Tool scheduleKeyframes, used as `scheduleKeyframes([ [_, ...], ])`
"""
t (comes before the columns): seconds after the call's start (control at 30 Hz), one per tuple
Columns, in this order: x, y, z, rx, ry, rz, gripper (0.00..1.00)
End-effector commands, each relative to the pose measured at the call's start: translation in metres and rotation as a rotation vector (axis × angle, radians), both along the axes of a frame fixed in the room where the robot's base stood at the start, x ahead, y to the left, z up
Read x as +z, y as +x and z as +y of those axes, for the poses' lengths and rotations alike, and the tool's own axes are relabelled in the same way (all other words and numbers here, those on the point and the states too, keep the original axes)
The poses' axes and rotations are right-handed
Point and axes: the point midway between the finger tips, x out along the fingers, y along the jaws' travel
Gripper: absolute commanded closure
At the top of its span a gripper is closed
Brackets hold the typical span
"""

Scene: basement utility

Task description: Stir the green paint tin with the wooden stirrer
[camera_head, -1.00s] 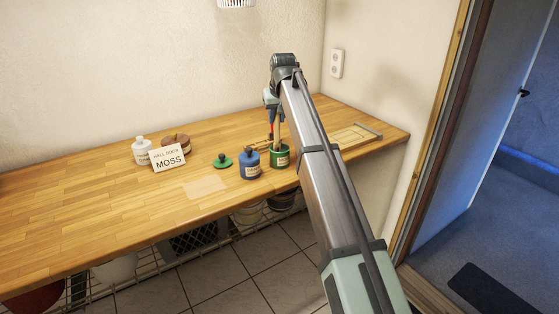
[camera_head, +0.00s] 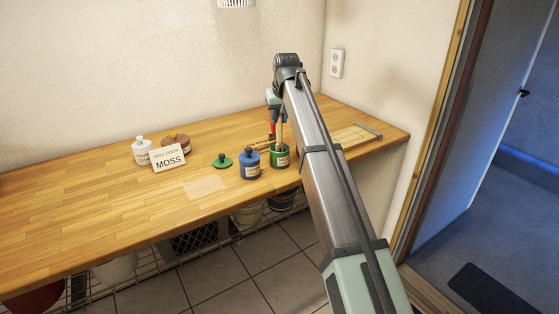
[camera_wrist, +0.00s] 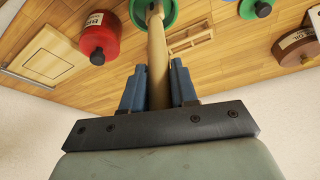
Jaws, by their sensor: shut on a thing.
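The open green paint tin (camera_head: 280,159) stands near the front edge of the bench, partly beside my arm. Its rim also shows at the top of the wrist view (camera_wrist: 170,18). The pale wooden stirrer (camera_wrist: 157,62) is held between the blue fingers of my gripper (camera_wrist: 158,85). Its lower end is inside the green tin; the tip is hidden. In the head view the stirrer (camera_head: 279,136) stands nearly upright in the tin, with my gripper above. A green lid with a dark knob (camera_head: 221,161) lies on the bench left of the blue tin.
A blue tin (camera_head: 250,168) stands close left of the green tin. A red tin (camera_wrist: 100,38) and a small wooden rack (camera_wrist: 190,38) are nearby. A white tin (camera_head: 142,152), a brown tin (camera_head: 180,138) and a "MOSS" sign (camera_head: 168,158) stand farther left. The left bench is clear.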

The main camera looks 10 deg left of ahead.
Motion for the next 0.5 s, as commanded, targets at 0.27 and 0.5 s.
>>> scheduleKeyframes([
  [0.27, 0.016, 0.001, 0.000, 0.000, 0.000, -0.001, 1.00],
  [0.5, 0.032, 0.001, 0.000, 0.000, 0.000, 0.000, 1.00],
])
